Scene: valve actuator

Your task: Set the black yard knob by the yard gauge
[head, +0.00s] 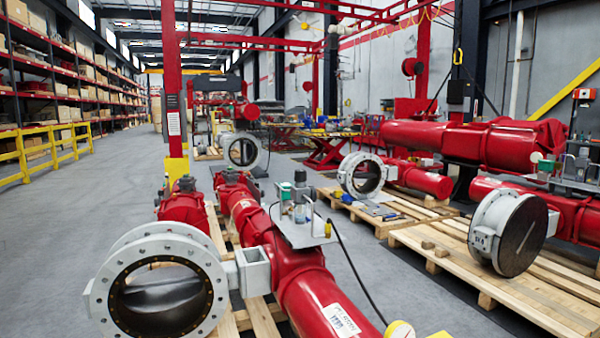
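A round, pale-faced gauge (400,329) is at the bottom edge, partly cut off, beside the near red actuator cylinder (318,291). A second small round pale dial (536,157) shows by the red equipment at the right. I cannot tell which of them is the yard gauge. I cannot make out a black knob with certainty. Neither of my grippers is in view.
A white flanged valve (222,286) stands at the lower left. Wooden pallets (440,248) at the right carry another valve (507,235) and red actuators. A black hose (352,265) runs beside the near cylinder. Clear grey floor (75,235) lies at the left.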

